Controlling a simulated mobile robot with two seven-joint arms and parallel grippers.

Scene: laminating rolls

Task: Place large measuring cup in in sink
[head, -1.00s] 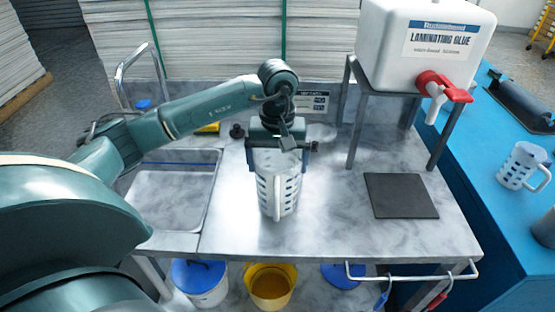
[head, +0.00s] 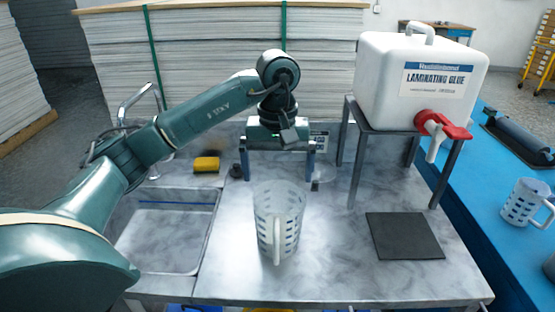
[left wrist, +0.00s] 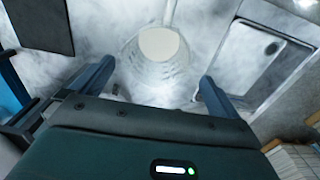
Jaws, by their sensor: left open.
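The large measuring cup (head: 278,225), translucent white with slot-like marks and a handle toward me, stands upright on the marble counter (head: 335,265). My left gripper (head: 278,175) is open and empty, fingers down, above the cup's rim. In the left wrist view the cup (left wrist: 160,75) lies between the spread fingers, and nothing is gripped. The sink (head: 165,240) is an empty basin set in the counter to the left of the cup. It also shows at the right of the left wrist view (left wrist: 250,55). My right gripper is out of view.
A yellow sponge (head: 207,164) and a faucet (head: 140,105) are behind the sink. A glue tank (head: 420,80) stands on a metal stand at right. A dark mat (head: 404,236) lies right of the cup. Another measuring cup (head: 524,203) is on the blue table (head: 480,190).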

